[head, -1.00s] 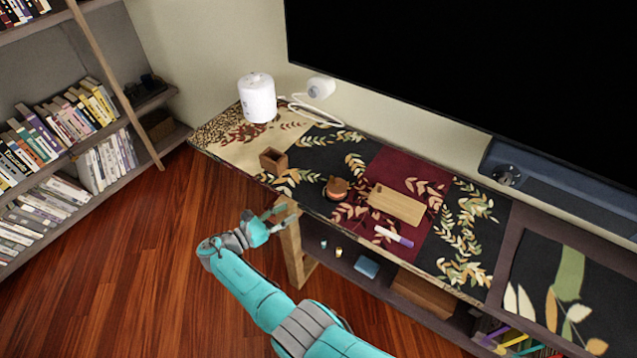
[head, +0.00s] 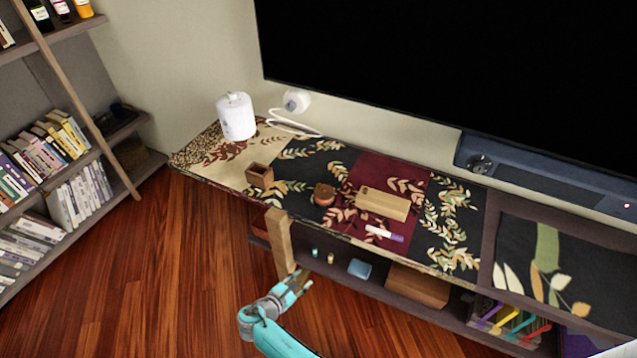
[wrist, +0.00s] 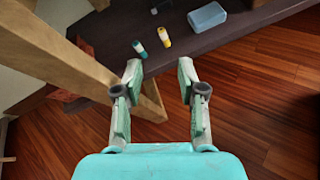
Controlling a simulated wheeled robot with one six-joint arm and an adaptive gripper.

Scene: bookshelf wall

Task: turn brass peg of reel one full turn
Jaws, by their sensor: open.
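The small round reel (head: 324,194) is reddish-brown and sits on the tabletop between the open wooden box and the wooden board. Its brass peg is too small to tell apart. My gripper (head: 300,281) is in front of the table's wooden leg, nearer to me and lower in the picture than the reel. In the wrist view my gripper (wrist: 157,78) is open and empty, its two fingers apart, facing the lower shelf. The reel is not in the wrist view.
The wooden leg (wrist: 60,55) stands close on the left of my fingers. The lower shelf (wrist: 225,32) holds small bottles (wrist: 164,38) and a blue box (wrist: 206,16). On top are a wooden box (head: 259,176), a board (head: 382,205), and a marker (head: 384,233).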

